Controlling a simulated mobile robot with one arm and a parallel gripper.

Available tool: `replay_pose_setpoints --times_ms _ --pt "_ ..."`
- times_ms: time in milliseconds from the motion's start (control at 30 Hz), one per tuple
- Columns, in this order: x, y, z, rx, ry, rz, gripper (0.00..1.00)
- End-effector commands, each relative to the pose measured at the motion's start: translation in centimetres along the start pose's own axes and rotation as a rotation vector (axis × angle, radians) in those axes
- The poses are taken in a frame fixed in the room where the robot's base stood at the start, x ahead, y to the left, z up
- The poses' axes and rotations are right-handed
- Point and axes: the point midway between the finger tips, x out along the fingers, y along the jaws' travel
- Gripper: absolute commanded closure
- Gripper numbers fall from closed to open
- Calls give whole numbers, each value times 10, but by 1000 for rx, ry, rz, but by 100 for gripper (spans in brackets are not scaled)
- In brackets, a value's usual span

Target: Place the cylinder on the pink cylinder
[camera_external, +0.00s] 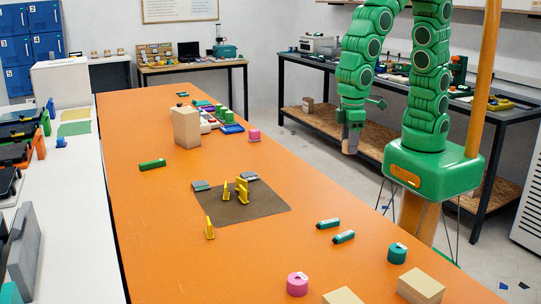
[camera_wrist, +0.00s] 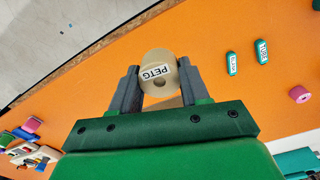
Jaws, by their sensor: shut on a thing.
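My gripper (camera_wrist: 158,85) is shut on a tan cylinder (camera_wrist: 159,62) with a white "PETG" label. In the external view my gripper (camera_external: 351,132) hangs beyond the orange table's right side, and the tan cylinder (camera_external: 349,147) shows small at its tip, clear of the table. One pink cylinder (camera_external: 297,284) stands at the near end of the table; it shows at the right of the wrist view (camera_wrist: 300,94). Another pink cylinder (camera_external: 254,135) stands farther back, beside coloured blocks; it shows at the left of the wrist view (camera_wrist: 31,124). Both tops look bare.
A teal cylinder (camera_external: 397,253) and cardboard boxes (camera_external: 420,286) stand at the near right. Two green labelled pieces (camera_external: 328,224) (camera_external: 343,237) lie near the right edge. A dark mat (camera_external: 262,204) with yellow pieces lies mid-table. A tall tan box (camera_external: 186,127) stands farther back.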

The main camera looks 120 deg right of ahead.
Motion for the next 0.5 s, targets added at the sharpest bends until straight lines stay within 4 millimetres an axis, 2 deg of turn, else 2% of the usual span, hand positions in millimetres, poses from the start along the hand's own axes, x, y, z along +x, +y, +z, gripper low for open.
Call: replay_pose_setpoints --times_ms 200,500 --pt "-8 -41 -37 -13 4 0 84" --pt "-14 -100 -76 -30 1 2 84"
